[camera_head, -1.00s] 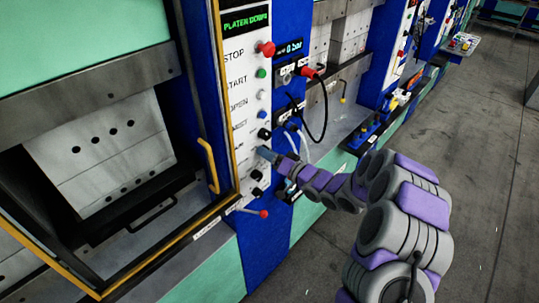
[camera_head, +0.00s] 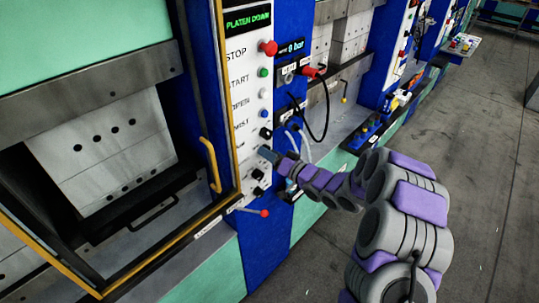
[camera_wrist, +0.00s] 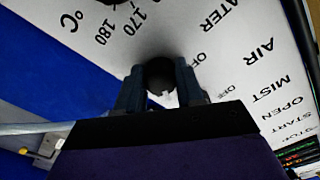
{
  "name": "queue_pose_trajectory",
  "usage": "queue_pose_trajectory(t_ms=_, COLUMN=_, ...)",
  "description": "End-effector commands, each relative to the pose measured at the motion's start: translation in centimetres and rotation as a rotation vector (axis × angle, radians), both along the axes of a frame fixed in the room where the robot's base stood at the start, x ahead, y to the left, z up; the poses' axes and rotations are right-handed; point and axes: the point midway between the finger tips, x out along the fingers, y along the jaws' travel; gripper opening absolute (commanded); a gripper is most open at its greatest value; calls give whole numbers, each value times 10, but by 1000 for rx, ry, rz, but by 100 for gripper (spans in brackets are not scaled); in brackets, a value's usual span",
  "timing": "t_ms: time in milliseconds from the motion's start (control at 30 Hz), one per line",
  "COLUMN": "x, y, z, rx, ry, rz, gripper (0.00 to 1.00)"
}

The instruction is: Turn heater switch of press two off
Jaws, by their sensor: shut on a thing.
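The press control panel (camera_head: 240,150) is white, with a column of buttons and black knobs under a "PLATEN DOWN" display. My gripper (camera_head: 268,154) is at this column, just below a black knob (camera_head: 265,133). In the wrist view my gripper (camera_wrist: 160,88) is shut on a dark round knob, the heater switch (camera_wrist: 160,74), with one finger on each side. The upside-down label ending in "ATER" and "OFF" marks lie close by. The fingers hide part of the switch, and I cannot tell which way it points.
Two more black knobs (camera_head: 257,174) and a red-tipped lever (camera_head: 264,213) lie below my gripper. A yellow-framed press opening (camera_head: 208,165) is to the left. Cables and a red connector (camera_head: 314,72) are to the right. The grey floor (camera_head: 480,180) on the right is clear.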

Motion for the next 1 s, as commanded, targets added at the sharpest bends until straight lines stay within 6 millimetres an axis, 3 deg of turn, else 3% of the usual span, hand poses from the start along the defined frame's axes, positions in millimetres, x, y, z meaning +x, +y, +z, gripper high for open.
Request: queue_pose_trajectory(t_ms=1000, x=2, y=-2, z=-7, rx=-519, ry=-649, rz=3, gripper=6)
